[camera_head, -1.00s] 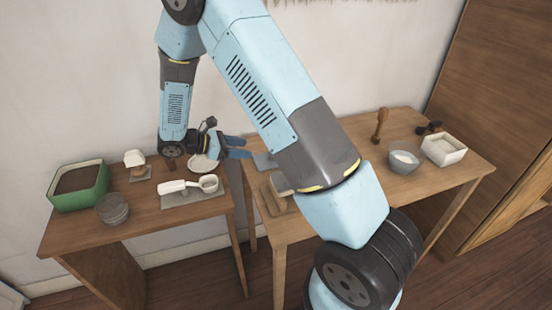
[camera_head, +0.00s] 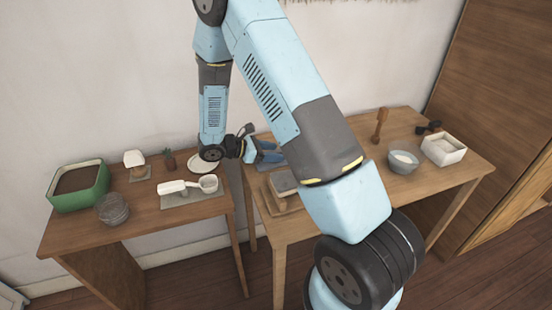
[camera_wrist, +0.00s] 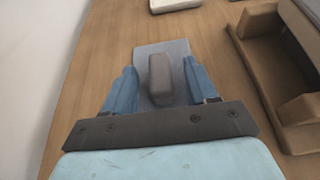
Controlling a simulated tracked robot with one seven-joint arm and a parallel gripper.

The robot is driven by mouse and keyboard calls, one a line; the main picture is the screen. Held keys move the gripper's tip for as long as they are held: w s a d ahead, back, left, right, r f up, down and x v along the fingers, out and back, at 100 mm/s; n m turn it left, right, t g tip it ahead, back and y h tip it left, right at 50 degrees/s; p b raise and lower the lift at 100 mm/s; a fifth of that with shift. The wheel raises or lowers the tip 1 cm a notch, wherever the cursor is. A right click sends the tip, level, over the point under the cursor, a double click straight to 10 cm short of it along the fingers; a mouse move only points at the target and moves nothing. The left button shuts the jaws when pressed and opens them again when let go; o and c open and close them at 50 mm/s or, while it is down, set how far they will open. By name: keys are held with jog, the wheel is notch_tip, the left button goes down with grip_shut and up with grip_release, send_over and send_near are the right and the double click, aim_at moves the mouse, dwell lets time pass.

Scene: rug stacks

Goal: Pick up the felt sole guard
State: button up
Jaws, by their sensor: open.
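In the wrist view a flat grey sheet (camera_wrist: 179,47) lies on the wooden table, with a rounded grey-brown block (camera_wrist: 160,78) on top. The frames do not settle which of these is the felt sole guard. My gripper (camera_wrist: 159,66) is open, its blue fingers on either side of the block with gaps, over or beside the sheet. Contact cannot be judged. In the head view my gripper (camera_head: 268,153) is over the back left of the right table (camera_head: 330,215); the block is hidden there.
A white thing (camera_wrist: 175,4) lies ahead. A bowl (camera_head: 402,162) and white box (camera_head: 443,149) stand right. The left table (camera_head: 150,222) holds several items.

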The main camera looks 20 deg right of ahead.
jog(key=shift+x, duration=0.95)
jog(key=shift+c, duration=0.3)
jog(key=c, duration=1)
jog(key=shift+r, duration=0.1)
